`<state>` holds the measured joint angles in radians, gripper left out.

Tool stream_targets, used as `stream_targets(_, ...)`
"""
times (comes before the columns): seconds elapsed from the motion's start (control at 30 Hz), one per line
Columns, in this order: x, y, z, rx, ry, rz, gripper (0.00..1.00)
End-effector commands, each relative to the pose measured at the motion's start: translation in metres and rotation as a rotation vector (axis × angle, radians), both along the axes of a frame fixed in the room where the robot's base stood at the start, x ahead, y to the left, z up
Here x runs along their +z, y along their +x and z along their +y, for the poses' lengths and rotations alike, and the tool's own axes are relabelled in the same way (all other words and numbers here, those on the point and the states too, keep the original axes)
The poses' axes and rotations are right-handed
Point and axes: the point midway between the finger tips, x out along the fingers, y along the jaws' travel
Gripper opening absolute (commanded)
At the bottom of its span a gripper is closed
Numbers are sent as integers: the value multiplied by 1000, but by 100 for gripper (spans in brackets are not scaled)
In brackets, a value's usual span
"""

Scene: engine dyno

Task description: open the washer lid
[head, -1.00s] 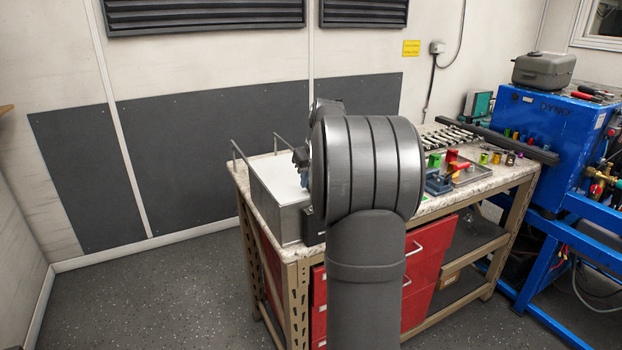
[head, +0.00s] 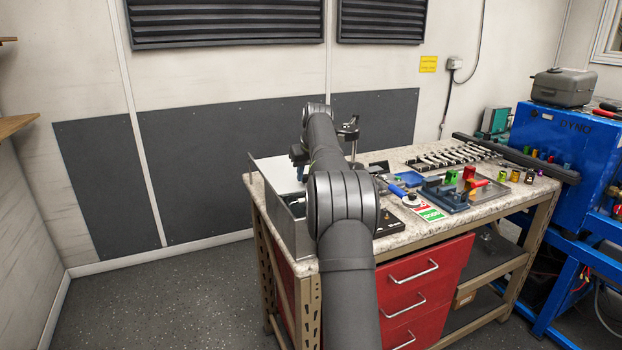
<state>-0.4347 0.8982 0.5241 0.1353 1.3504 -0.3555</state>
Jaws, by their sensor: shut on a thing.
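The washer is a grey metal box (head: 291,232) at the left end of the bench, partly hidden behind my arm. Its pale lid (head: 278,172) looks tilted up, with a darker gap showing below it. My gripper (head: 299,156) is at the lid's right side, shut on the lid. Its fingertips and the exact grip are mostly hidden by my arm.
The speckled benchtop (head: 395,241) holds a black base plate (head: 402,222), a dark vise-like fixture (head: 440,192), a tray of coloured parts, and a row of wrenches (head: 450,155). A blue dyno unit (head: 560,145) stands right. The wall is close behind the bench.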

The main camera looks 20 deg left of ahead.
Motion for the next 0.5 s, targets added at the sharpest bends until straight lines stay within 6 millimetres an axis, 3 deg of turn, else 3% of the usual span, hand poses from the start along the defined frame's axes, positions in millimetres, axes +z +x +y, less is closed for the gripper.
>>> stream_targets(0.5,1,21,21,1,0,-2,0)
